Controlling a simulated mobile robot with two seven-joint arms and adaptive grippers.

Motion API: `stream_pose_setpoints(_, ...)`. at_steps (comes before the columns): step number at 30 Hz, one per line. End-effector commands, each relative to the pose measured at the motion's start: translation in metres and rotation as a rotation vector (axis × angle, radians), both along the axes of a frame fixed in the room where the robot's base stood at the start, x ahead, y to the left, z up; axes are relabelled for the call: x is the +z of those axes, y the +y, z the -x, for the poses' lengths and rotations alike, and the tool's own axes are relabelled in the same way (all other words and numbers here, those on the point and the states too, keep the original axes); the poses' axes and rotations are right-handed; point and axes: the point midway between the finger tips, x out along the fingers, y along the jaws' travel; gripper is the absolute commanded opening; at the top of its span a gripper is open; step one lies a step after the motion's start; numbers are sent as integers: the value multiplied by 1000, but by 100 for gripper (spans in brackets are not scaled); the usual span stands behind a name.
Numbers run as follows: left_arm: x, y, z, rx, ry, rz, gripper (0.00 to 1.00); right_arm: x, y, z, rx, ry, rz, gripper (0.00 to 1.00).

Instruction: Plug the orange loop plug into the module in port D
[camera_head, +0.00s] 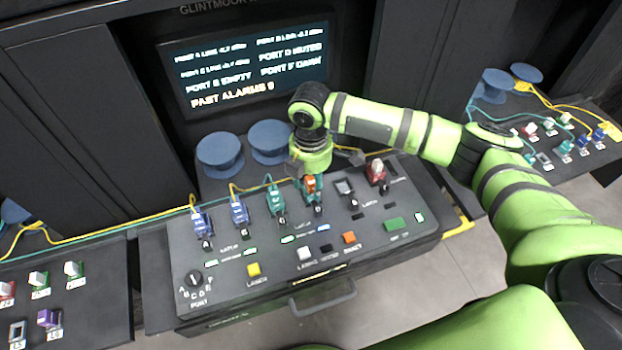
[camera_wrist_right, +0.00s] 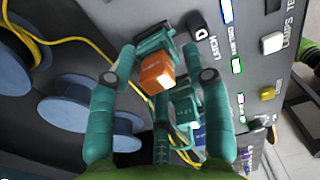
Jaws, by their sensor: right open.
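The orange loop plug (camera_head: 311,184) sits at the mouth of a teal module in the fourth port from the left on the dark console (camera_head: 265,235). In the right wrist view the orange plug (camera_wrist_right: 157,72) lies against the teal module (camera_wrist_right: 152,42); I cannot tell how deep it is seated. My right gripper (camera_head: 309,176) is right above it. In the right wrist view my right gripper (camera_wrist_right: 160,52) is open, with a teal finger on each side of the plug and gaps between. My left gripper is not in view.
The screen (camera_head: 245,65) reads port D muted. Blue modules (camera_head: 239,211) and a teal module (camera_head: 276,201) with cables stand left of the plug. An empty cage (camera_head: 345,187) and a red module (camera_head: 377,172) stand right. Blue spools (camera_head: 220,152) and yellow fibre lie behind.

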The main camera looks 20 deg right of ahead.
Motion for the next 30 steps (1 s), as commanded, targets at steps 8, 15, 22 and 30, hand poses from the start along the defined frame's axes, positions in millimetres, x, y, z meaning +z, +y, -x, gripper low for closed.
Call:
stream_pose_setpoints(8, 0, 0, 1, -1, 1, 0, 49, 22, 0, -1, 0, -4, 0, 49)
stream_pose_setpoints(15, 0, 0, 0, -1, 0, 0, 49, 74, 0, -2, 0, -5, -2, 49)
stream_pose_setpoints(22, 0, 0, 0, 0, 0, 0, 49, 110, 0, -2, 0, -3, 0, 49)
stream_pose_setpoints(30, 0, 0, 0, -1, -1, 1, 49, 120, 0, -1, 0, 1, 0, 49)
